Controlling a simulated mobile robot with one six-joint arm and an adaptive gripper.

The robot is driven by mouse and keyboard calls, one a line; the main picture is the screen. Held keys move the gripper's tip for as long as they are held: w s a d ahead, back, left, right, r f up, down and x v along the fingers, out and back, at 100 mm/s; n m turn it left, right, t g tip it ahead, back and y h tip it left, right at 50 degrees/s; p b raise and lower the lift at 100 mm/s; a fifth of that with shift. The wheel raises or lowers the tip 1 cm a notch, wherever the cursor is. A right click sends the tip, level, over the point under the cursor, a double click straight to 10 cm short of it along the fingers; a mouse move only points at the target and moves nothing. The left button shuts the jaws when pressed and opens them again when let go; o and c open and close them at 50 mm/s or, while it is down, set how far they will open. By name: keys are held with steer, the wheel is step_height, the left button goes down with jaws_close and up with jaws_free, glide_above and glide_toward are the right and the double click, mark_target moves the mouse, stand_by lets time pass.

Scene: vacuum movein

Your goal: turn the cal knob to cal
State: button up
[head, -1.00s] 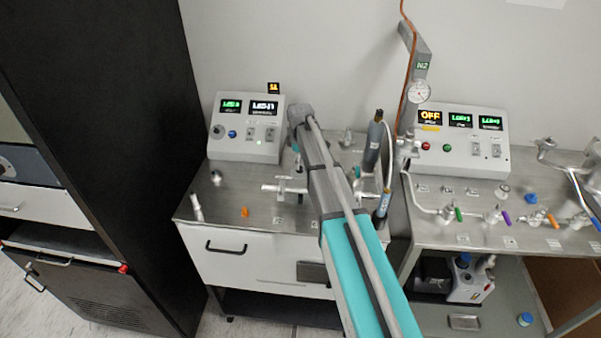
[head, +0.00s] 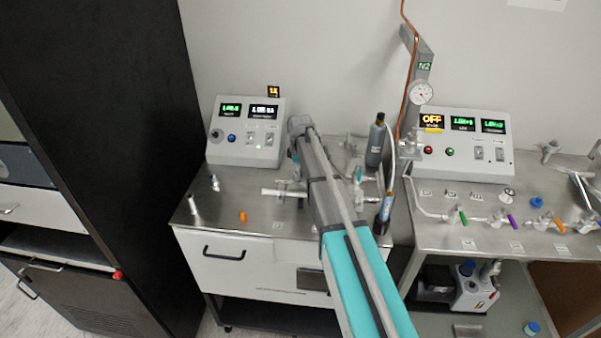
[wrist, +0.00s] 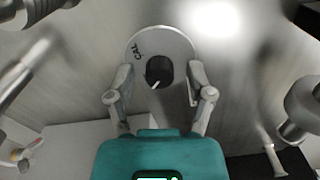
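The cal knob (wrist: 159,69) shows in the wrist view as a dark round knob on a pale disc (wrist: 178,42). "CAL" is printed on the disc's upper left. A white pointer mark on the knob points down and slightly left, away from the CAL print. My gripper (wrist: 160,82) is open, with one finger left and one finger right of the knob. A gap shows between each finger and the knob; I cannot tell its depth. In the head view I cannot make out the knob or my fingertips.
A control box (head: 246,133) with lit displays stands at the back left of the steel bench. A dark cylinder (head: 376,145) stands right of my arm. A second box (head: 464,150) stands further right, behind valves with coloured handles.

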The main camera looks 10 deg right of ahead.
steer(key=shift+d, duration=0.1)
jaws_close()
steer(key=shift+m, duration=0.4)
steer(key=m, duration=0.3)
steer(key=shift+m, duration=0.3)
steer(key=m, duration=1.3)
steer(key=shift+m, duration=0.3)
